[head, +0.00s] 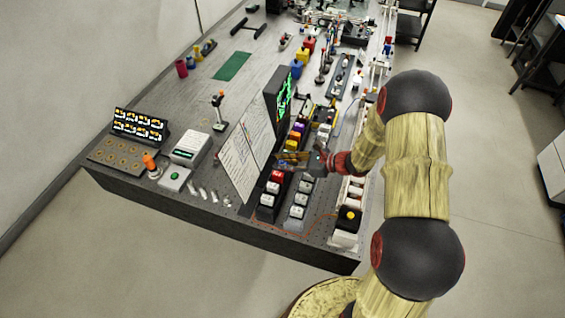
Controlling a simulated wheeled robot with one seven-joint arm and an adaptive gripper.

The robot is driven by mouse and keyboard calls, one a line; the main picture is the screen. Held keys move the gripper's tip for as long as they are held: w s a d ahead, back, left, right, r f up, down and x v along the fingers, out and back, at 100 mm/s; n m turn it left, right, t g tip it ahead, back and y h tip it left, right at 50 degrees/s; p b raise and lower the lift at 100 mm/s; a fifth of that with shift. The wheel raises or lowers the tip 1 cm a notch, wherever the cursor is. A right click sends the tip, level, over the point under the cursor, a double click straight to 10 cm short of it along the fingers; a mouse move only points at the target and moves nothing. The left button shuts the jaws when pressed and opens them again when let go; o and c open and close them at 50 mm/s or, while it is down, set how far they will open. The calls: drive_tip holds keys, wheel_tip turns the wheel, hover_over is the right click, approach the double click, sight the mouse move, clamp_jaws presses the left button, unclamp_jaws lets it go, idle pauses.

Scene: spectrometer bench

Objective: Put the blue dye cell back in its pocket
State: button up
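My gripper (296,160) reaches in from the right over the rows of small capped cells on the bench, its fingers pointing left. It is too small and dark to tell whether it is open or shut, or whether it holds anything. I cannot make out the blue dye cell for certain; it may be hidden by the gripper or too small to see. Nearby capped cells stand in dark and grey holders: a red-capped one (277,176) just in front of the gripper and white-capped ones (300,199) nearer the bench's front edge. The target pocket cannot be told apart.
White standing panels (241,160) and a dark screen with a green trace (284,95) stand just left of the gripper. White-capped jars (355,191) line the right edge. The left-middle bench top has free room.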

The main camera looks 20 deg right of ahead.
drive_tip(key=v, duration=1.1)
drive_tip(key=shift+s+d+p, duration=0.15)
drive_tip(key=shift+d+p, duration=0.05)
drive_tip(key=shift+p, duration=0.1)
drive_tip(key=shift+s+r, duration=0.15)
drive_tip(key=shift+r, duration=0.05)
drive_tip(key=s+a+r+n+g+h, duration=0.3)
drive_tip(key=s+a+r+n+g, duration=0.3)
drive_tip(key=s+a+r+n, duration=0.6)
drive_tip(key=s+d+r+n+t+h, duration=0.3)
drive_tip(key=s+r+n+h, duration=0.4)
drive_tip(key=s+r+n, duration=0.4)
drive_tip(key=shift+s+d+r+n+t+h, duration=0.25)
drive_tip(key=shift+r+n+t+h, duration=0.25)
drive_tip(key=shift+n, duration=0.6)
